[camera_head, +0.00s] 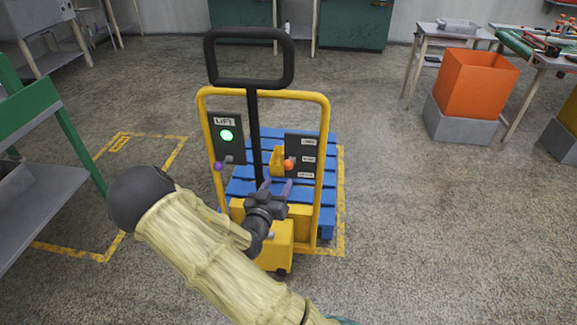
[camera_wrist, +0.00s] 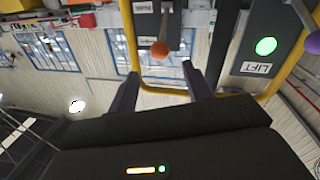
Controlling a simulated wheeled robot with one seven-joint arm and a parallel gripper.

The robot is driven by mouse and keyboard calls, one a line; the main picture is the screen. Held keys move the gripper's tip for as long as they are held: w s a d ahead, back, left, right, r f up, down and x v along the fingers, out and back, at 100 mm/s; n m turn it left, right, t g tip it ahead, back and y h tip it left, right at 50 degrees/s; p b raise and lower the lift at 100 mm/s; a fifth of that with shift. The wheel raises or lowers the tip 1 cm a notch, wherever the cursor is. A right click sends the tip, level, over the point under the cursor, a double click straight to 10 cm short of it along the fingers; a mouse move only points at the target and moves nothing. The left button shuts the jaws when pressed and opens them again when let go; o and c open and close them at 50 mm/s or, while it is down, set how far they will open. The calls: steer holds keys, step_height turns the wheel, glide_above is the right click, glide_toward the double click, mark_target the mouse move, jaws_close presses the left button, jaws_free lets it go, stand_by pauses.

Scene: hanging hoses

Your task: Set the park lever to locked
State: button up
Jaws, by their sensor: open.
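A yellow pallet truck (camera_head: 205,130) with a black loop handle (camera_head: 250,82) stands in the middle of the head view. Its right black panel (camera_head: 306,148) carries a lever with an orange knob (camera_head: 289,165) and several white labels too small to read; I take this as the park lever. The knob also shows in the wrist view (camera_wrist: 159,50), above and between my fingertips in the picture. My gripper (camera_head: 275,186) is open and empty, just below and left of the knob in the head view, apart from it.
The truck's left panel (camera_head: 227,120) reads LIFT, with a green light (camera_head: 227,135) and a lever with a purple knob (camera_head: 218,166). The black handle post rises beside my gripper. A blue pallet (camera_head: 328,195) is behind. Open floor (camera_head: 420,230) lies to the right.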

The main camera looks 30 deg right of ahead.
mark_target(287, 169)
steer(key=b+x, duration=0.1)
steer(key=x, duration=0.8)
steer(key=shift+w+d, duration=0.25)
steer(key=shift+d, duration=0.05)
jaws_close()
steer(key=shift+f, duration=0.2)
